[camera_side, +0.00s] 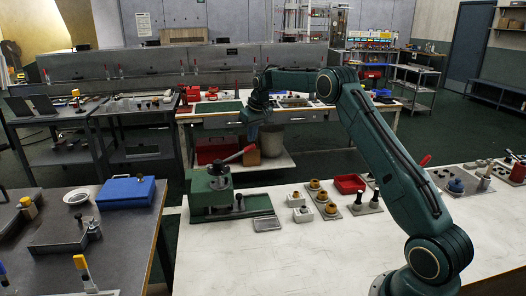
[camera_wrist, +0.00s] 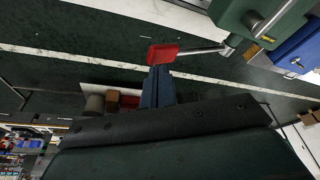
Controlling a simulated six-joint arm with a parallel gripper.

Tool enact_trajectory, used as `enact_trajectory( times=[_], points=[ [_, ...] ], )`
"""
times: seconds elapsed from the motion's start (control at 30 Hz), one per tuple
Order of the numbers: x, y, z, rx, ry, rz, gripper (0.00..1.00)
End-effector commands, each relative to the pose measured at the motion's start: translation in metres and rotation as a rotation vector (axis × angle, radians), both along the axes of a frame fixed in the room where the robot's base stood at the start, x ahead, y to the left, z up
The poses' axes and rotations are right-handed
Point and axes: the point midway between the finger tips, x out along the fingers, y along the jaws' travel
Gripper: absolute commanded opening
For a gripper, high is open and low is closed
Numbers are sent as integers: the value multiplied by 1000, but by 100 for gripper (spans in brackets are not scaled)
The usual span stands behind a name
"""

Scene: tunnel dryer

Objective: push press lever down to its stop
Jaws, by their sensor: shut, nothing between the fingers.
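The green press (camera_side: 212,190) stands on its base plate at the far left of the white table. Its lever slants up to the right and ends in a red grip (camera_side: 240,154). In the wrist view the press (camera_wrist: 265,18) is at the top right, and the lever rod (camera_wrist: 204,51) runs left to the red grip (camera_wrist: 163,54). My gripper (camera_side: 252,119) is above the lever's grip end, pointing down. In the wrist view my gripper's shut fingers (camera_wrist: 159,72) appear just below the red grip; I cannot tell whether they touch it. Nothing is held.
A small metal tray (camera_side: 267,224) lies in front of the press. Several small parts on plates and a red bin (camera_side: 349,184) stand to its right. A blue case (camera_side: 126,191) sits on the dark left table. The white table's front middle is clear.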

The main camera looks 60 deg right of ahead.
Motion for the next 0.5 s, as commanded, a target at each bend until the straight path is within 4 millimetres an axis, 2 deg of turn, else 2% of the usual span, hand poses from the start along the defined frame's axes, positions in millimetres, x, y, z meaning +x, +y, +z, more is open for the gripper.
enact_trajectory(
  times=[0.5],
  points=[
    [0, 0, 34, 0, -1, 0, 0]
  ],
)
